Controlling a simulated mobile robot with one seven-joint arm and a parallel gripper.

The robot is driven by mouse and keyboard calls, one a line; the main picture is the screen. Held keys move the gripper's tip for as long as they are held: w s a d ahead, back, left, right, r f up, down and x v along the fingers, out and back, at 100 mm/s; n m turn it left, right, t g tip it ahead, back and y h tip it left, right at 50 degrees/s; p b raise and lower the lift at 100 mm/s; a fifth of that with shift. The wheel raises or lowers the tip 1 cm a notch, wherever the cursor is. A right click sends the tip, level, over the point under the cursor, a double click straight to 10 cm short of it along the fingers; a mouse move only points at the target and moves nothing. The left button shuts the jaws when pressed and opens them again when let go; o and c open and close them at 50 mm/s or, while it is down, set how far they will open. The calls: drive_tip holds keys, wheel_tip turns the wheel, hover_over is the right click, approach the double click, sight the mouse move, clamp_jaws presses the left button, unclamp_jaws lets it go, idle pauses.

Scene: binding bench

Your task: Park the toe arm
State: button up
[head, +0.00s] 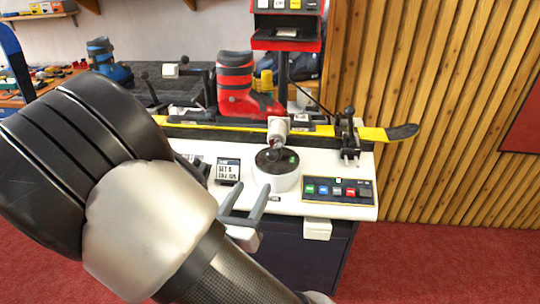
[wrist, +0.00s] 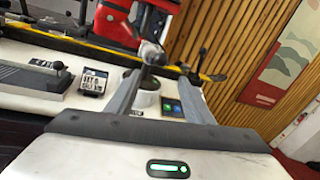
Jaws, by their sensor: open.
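A ski boot, red with grey parts (head: 236,82), stands on a yellow and black ski (head: 375,133) clamped along the bench. At its toe is a light grey cylindrical piece with a dark end (head: 278,128), which looks like the toe arm; it hangs above a round dial unit (head: 277,172). It also shows in the wrist view as a grey knob (wrist: 152,53). My gripper (head: 251,190) is open and empty, low over the bench's front, short of the dial. In the wrist view its fingers (wrist: 165,78) stand apart with the knob beyond them. No contact shows.
A black clamp (head: 348,138) rises at the ski's right. A red display tower (head: 287,25) stands behind. Red floor is free at right.

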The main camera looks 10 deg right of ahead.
sight(269, 159)
drive_tip(key=b+x, duration=0.1)
drive_tip(key=x, duration=1.5)
drive_tip(key=shift+d+f, duration=0.1)
drive_tip(key=shift+d, duration=0.05)
clamp_jaws()
